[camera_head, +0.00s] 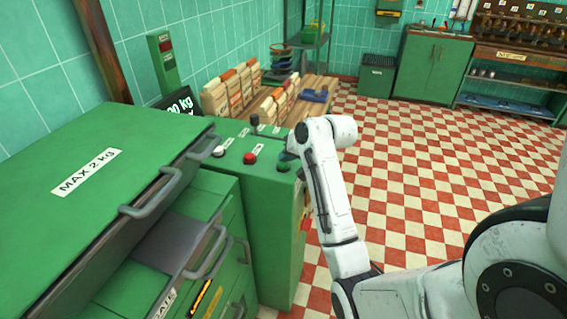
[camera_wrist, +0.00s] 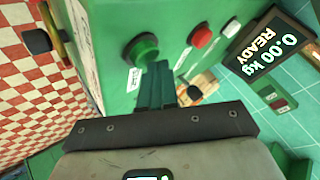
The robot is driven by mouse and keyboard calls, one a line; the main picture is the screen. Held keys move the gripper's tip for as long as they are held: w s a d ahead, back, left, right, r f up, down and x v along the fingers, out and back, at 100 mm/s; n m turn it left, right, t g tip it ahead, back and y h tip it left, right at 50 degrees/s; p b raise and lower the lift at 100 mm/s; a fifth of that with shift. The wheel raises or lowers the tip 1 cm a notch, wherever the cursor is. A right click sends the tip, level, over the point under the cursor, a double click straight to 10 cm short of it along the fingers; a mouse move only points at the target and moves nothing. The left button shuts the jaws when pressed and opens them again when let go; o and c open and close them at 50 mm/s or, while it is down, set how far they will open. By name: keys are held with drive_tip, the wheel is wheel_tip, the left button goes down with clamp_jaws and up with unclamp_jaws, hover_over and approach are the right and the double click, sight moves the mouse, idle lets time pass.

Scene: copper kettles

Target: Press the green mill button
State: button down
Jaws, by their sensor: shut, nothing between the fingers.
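The green mill button (camera_wrist: 140,50) sits on the green mill housing (camera_wrist: 105,50), and it also shows in the head view (camera_head: 283,167) just under my gripper. My gripper (camera_wrist: 157,68) is shut and empty, its dark teal fingers together. In the wrist view the fingertips are beside the button's edge and overlap it slightly; I cannot tell whether they touch it. In the head view my gripper (camera_head: 286,156) is at the corner of the housing top, partly hidden by my wrist.
A red button (camera_head: 250,158) and a white button (camera_head: 218,151) sit left of the green one. A black knob (camera_head: 255,120) stands behind. A display (camera_wrist: 268,45) reads "READY" and 0.00 kg. Green drawers (camera_head: 190,215) stand at left; the checkered floor at right is clear.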

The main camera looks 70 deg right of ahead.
sight(286, 164)
drive_tip(key=shift+f, duration=0.25)
idle(0.3)
drive_tip(key=shift+r+p, duration=1)
drive_tip(key=shift+p, duration=0.15)
wheel_tip(286, 164, up, 5)
drive_tip(key=p, duration=0.5)
idle(0.6)
